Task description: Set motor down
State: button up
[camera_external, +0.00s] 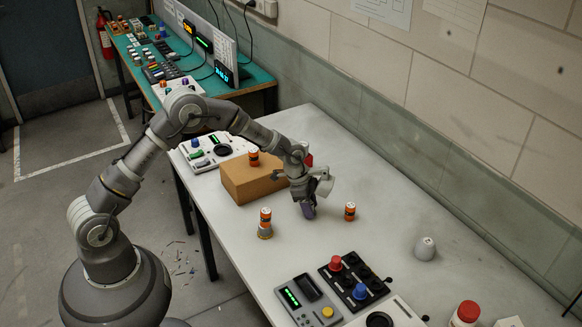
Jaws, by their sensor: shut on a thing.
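My gripper (310,199) points down over the white table, right of the cardboard box. It is shut on a small dark purple-grey piece (308,210), which looks like the motor. The fingers hide part of it. Its lower end is close to the table top; I cannot tell whether it touches.
An orange cylinder (350,212) stands just right of my gripper; another (265,217) stands left on a small base. A third (254,159) is on the cardboard box (248,185). Control boxes (354,283) lie in front. The white table (385,235) is bare toward the grey-white knob (425,248).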

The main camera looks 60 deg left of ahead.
jog(key=shift+f, duration=0.15)
jog(key=o, duration=1.1)
jog(key=p+v, duration=0.3)
jog(key=v, duration=0.9)
jog(key=shift+r+p, duration=0.2)
jog(key=shift+p, duration=0.1)
